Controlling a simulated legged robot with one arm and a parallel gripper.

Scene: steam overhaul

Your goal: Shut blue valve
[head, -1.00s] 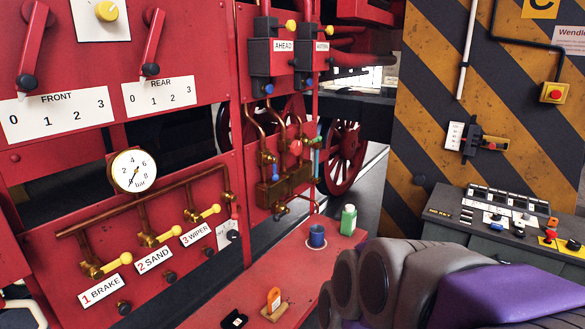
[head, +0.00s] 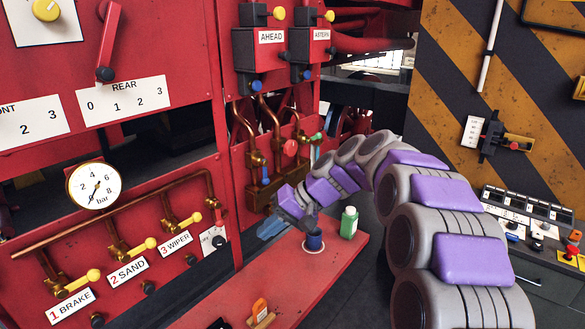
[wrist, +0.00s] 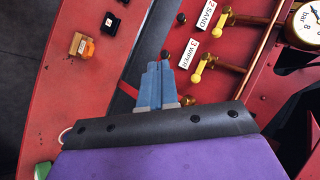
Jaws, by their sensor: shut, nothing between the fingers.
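The blue valve handle (head: 265,175) hangs on brass pipework on the red panel in the head view, left of a red round handwheel (head: 290,147). My gripper (head: 268,229) is in front of and below this pipework, pointing left towards the panel. Its blue-grey fingers are together and hold nothing; they also show in the wrist view (wrist: 153,66), pointing towards the panel with the WIPER label (wrist: 188,54). The blue valve is not visible in the wrist view. The gripper appears apart from the valve.
A red shelf (head: 335,265) carries a blue cup (head: 313,240), a green bottle (head: 349,222) and an orange-tagged block (head: 260,312). Yellow-handled brass valves (head: 140,245) and a gauge (head: 95,186) are on the panel left. AHEAD and ASTERN boxes with blue knobs (head: 256,86) sit above.

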